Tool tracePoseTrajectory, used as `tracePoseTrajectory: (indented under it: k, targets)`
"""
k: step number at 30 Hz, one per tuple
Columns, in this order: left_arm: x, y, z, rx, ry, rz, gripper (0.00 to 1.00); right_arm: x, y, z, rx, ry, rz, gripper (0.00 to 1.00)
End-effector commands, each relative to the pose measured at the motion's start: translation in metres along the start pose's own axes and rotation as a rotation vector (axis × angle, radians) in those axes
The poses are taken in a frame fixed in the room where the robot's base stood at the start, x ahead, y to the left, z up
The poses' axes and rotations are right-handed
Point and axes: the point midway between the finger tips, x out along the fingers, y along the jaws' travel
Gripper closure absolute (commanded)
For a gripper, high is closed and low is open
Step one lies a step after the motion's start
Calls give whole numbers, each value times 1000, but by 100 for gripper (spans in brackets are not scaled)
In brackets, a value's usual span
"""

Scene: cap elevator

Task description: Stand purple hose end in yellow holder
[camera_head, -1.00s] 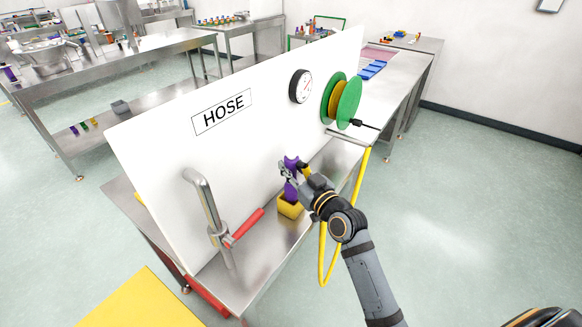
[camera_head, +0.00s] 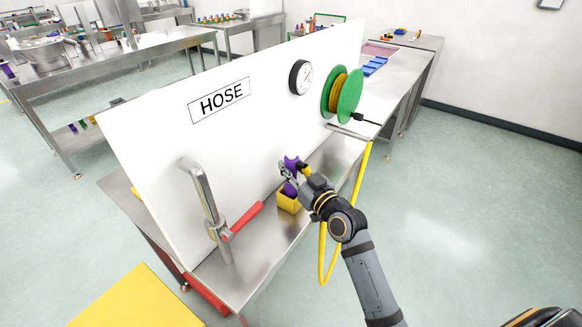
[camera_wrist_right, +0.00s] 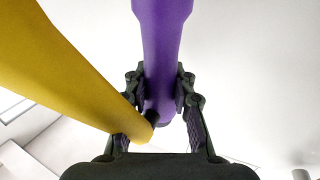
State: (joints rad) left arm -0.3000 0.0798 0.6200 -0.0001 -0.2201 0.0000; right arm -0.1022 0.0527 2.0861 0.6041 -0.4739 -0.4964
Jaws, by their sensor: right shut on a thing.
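The purple hose end (camera_head: 290,189) is upright in my right gripper (camera_head: 287,172), with purple showing above and below the fingers. In the right wrist view, the purple hose end (camera_wrist_right: 162,50) runs between the two fingers (camera_wrist_right: 163,92), which are shut on it. The yellow holder (camera_head: 289,205) is a small open box on the metal bench, directly below the gripper. The lower purple part meets the holder's opening; I cannot tell how deep it sits. The yellow hose (camera_wrist_right: 70,75) joins the purple piece near the gripper. My left gripper is not in view.
A white HOSE panel (camera_head: 150,140) stands close behind the holder. A tap pipe (camera_head: 205,200) with a red lever (camera_head: 246,220) stands to the left. A green reel (camera_head: 349,95) and a gauge (camera_head: 300,77) are on the panel. The yellow hose hangs beside the bench (camera_head: 262,255).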

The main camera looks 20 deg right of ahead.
Motion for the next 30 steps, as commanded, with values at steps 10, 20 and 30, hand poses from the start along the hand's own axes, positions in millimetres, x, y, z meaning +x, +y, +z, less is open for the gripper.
tracePoseTrajectory:
  k: [10,20,30]
  targets:
    - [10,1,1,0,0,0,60,0,0,9,0,2,0,100]
    - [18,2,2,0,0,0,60,0,0,18,0,2,0,100]
    - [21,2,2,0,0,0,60,0,0,21,0,2,0,59]
